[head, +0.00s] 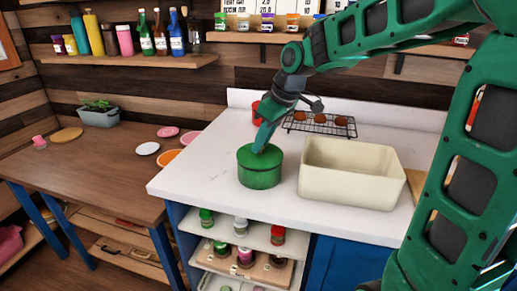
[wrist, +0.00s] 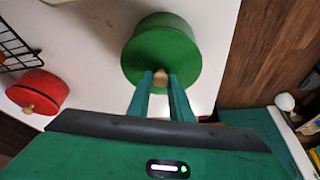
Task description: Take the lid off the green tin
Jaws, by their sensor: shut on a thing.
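The green tin (head: 260,174) stands upright on the white counter, with its round green lid (head: 246,152) on top. In the wrist view the lid (wrist: 150,48) fills the upper middle and has a small wooden knob (wrist: 161,75). My gripper (head: 262,148) reaches down onto the tin from above. In the wrist view my gripper (wrist: 161,80) has its two fingers on either side of the knob and is shut on it. The lid appears seated on the tin; the inside of the tin is hidden.
A cream bin (head: 350,185) stands just right of the tin. A wire rack (head: 318,124) with several brown items lies behind. A red tin (wrist: 38,90) with a wooden knob stands near the rack. The counter (head: 195,165) is clear left of the green tin.

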